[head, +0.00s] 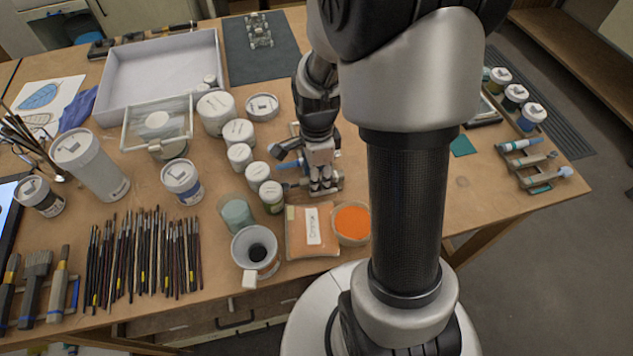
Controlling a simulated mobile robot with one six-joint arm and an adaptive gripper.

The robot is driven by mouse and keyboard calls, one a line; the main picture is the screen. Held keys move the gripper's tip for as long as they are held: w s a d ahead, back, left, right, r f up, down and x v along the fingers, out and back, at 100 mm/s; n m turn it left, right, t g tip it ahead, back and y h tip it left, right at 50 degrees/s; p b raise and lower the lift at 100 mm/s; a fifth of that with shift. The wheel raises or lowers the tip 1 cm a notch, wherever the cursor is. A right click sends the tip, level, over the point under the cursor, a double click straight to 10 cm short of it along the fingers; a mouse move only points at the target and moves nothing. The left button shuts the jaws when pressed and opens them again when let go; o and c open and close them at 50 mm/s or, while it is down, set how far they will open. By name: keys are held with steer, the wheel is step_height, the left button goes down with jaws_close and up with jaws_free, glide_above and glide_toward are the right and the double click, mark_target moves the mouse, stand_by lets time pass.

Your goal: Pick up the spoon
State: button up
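My gripper (320,188) points down at the near middle of the wooden table, just behind an orange pigment bag (311,230) and a bowl of orange powder (352,223). Its fingers are small and dark here, and I cannot tell whether they are open or shut, or whether they hold anything. I cannot make out a spoon in this view; it may be hidden by my arm or gripper. Blue-tipped tools (284,155) lie just left of the gripper, partly covered by it.
White lidded jars (239,132) stand close left of the gripper. A mug (254,251) stands left of the bag. Many brushes (143,255) lie at the near left. A grey tray (150,100) is at the back left. Small jars (515,97) stand at the right, where some table is bare.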

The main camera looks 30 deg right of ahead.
steer(key=shift+c, duration=0.6)
jaws_close()
